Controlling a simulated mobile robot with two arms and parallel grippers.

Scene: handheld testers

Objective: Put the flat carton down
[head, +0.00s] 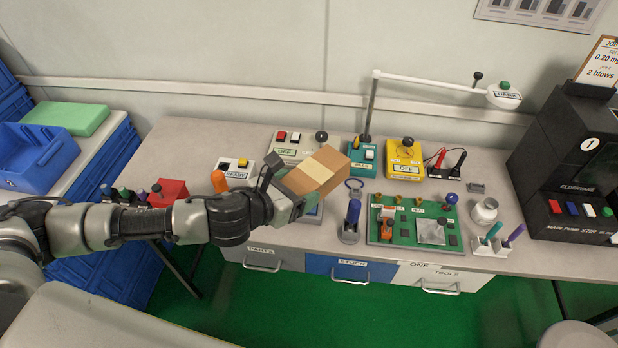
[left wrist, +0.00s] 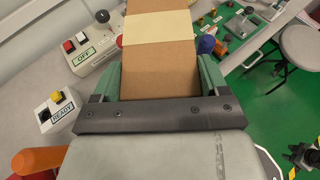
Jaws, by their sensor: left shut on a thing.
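The flat carton (head: 318,171) is a brown cardboard box with a pale tape band. My left gripper (head: 283,190) is shut on one end of it and holds it over the middle of the workbench (head: 200,140). In the left wrist view the carton (left wrist: 160,65) sits between the two green fingers (left wrist: 158,80) and runs away from the palm. The carton hides part of a device with a blue edge below it. Whether the carton touches anything there cannot be told.
A READY box (head: 238,168), an OFF box (head: 290,143), a teal box (head: 364,158) and a yellow tester (head: 403,160) stand around the carton. A green circuit board (head: 415,228) and a blue-handled tool (head: 352,212) are to its right. Bare bench lies at the back left.

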